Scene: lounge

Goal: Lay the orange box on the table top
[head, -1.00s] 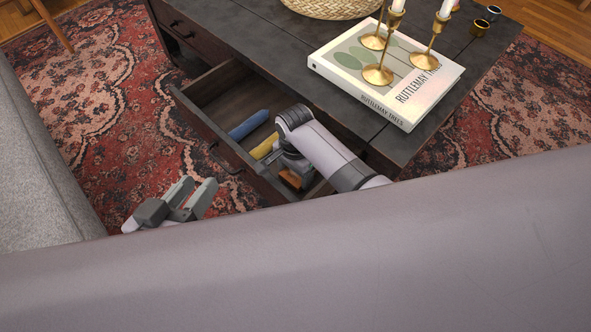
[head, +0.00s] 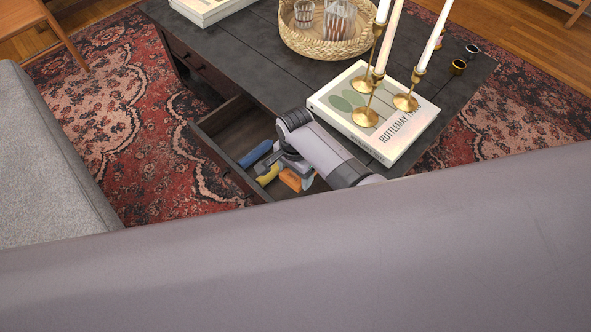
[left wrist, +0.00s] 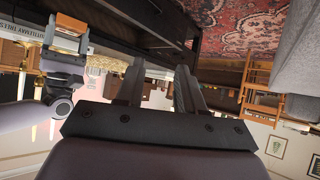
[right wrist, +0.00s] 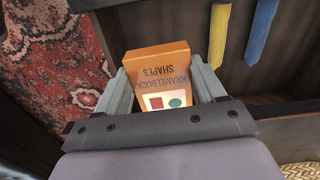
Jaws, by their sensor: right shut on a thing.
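The orange box (head: 291,180) is between the fingers of my right gripper (head: 288,172), at the open drawer of the dark table. In the right wrist view the box (right wrist: 160,80), printed with "SHAPES", sits between both fingers, its lower part hidden by the gripper. The left wrist view, upside down, also shows the box (left wrist: 70,24) held in the right gripper. My left gripper (left wrist: 158,82) is open and empty, and is out of the head view. The table top (head: 235,65) is dark grey, above and beside the drawer.
The drawer (head: 233,120) also holds a blue object (head: 256,152) and a yellow object (head: 268,176). A book (head: 415,135) bearing brass candlesticks lies near the table's edge. A woven tray (head: 335,45) stands farther back. Bare table top lies left of the book.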

